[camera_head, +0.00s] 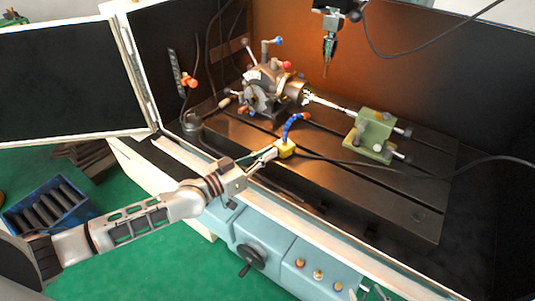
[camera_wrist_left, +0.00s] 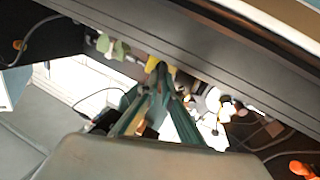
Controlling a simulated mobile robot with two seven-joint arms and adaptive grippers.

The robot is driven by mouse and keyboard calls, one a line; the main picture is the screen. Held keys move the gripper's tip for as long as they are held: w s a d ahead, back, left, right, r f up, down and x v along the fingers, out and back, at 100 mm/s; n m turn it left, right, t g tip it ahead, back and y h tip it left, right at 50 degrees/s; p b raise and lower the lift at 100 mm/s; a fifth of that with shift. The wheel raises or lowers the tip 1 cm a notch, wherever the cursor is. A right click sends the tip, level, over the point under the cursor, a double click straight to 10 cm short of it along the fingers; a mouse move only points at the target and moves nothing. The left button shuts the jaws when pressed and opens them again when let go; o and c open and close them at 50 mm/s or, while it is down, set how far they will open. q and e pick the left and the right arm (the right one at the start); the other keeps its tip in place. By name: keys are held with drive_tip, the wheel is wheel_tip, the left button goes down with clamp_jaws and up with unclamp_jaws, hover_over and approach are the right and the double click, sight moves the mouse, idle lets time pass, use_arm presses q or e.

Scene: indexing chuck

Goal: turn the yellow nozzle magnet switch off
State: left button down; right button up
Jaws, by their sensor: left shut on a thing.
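The yellow nozzle magnet (camera_head: 286,149) is a small block at the front edge of the slotted machine table. A blue segmented hose (camera_head: 291,126) rises from it and bends right to an orange tip (camera_head: 305,117). My left gripper (camera_head: 272,154) reaches in from the left and its fingertips meet the block's left side. In the left wrist view, my left gripper (camera_wrist_left: 158,72) has its fingers drawn together at the yellow block (camera_wrist_left: 152,64), which they partly hide. The switch itself is too small to make out. My right gripper is not in view.
The indexing chuck (camera_head: 268,88) stands behind the magnet, and a green tailstock (camera_head: 373,133) stands to the right. A spindle (camera_head: 330,50) hangs above. A black cable runs right from the magnet.

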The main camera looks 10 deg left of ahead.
use_arm(q)
drive_tip(key=n, duration=0.3)
drive_tip(key=shift+w+a+n, duration=0.1)
drive_tip(key=shift+a+n, duration=0.1)
drive_tip(key=shift+n, duration=0.2)
drive_tip(key=n, duration=0.3)
drive_tip(key=shift+w+a+f+n, duration=0.1)
drive_tip(key=shift+f+n, duration=0.15)
drive_tip(key=shift+n, duration=0.05)
drive_tip(key=n+b, duration=0.1)
drive_tip(key=n, duration=0.2)
drive_tip(key=shift+a+f+n, duration=0.1)
drive_tip(key=shift+f+n, duration=0.05)
drive_tip(key=shift+n, duration=0.15)
drive_tip(key=shift+w+f+n+b, duration=0.15)
drive_tip(key=shift+n+b, duration=0.15)
drive_tip(key=shift+n, duration=1.3)
use_arm(e)
drive_tip(key=shift+s+f, duration=0.1)
drive_tip(key=shift+f, duration=0.8)
use_arm(q)
drive_tip(key=shift+n, duration=0.3)
drive_tip(key=c, duration=2.2)
unclamp_jaws()
drive_tip(key=shift+c, duration=0.2)
drive_tip(key=shift+f, duration=0.1)
